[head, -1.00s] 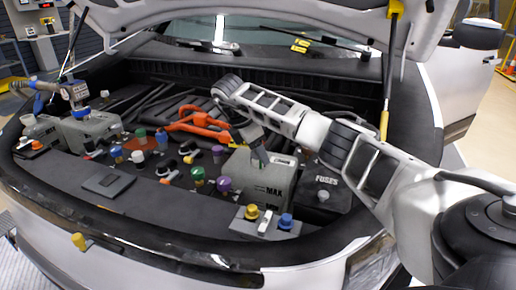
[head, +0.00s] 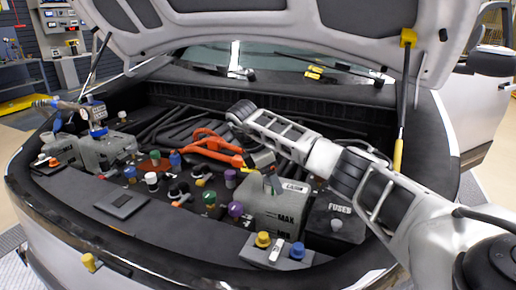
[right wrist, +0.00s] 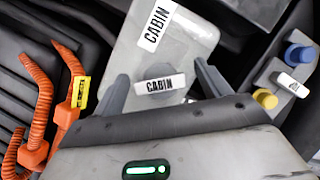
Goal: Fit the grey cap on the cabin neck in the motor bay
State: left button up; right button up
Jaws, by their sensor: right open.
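The cabin tank (head: 272,208) is a grey box marked CABIN and MAX at the right of the motor bay. It also shows in the right wrist view (right wrist: 178,45). My right gripper (right wrist: 160,88) is open, one finger on each side of the cap, with gaps visible. In the head view my right gripper (head: 271,182) is just over the tank. My left gripper is out of view.
A holder with a yellow cap (head: 263,239) and a blue cap (head: 297,250) stands before the tank. The fuse box (head: 334,218) is to its right. Orange cables (head: 212,145) lie behind. Several coloured caps crowd the middle. A blue-handled tool (head: 93,112) is at the far left.

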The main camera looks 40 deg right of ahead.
aim_at(264, 180)
jog(key=v, duration=0.4)
jog(key=shift+w+a+r, duration=0.1)
jog(key=shift+w+r, duration=0.05)
jog(key=shift+r, duration=0.05)
pick_arm(q)
jog(key=p, duration=0.1)
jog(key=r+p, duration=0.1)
jog(key=p, duration=0.1)
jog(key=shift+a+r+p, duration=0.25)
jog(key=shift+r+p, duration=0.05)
pick_arm(e)
jog(key=v, duration=1.1)
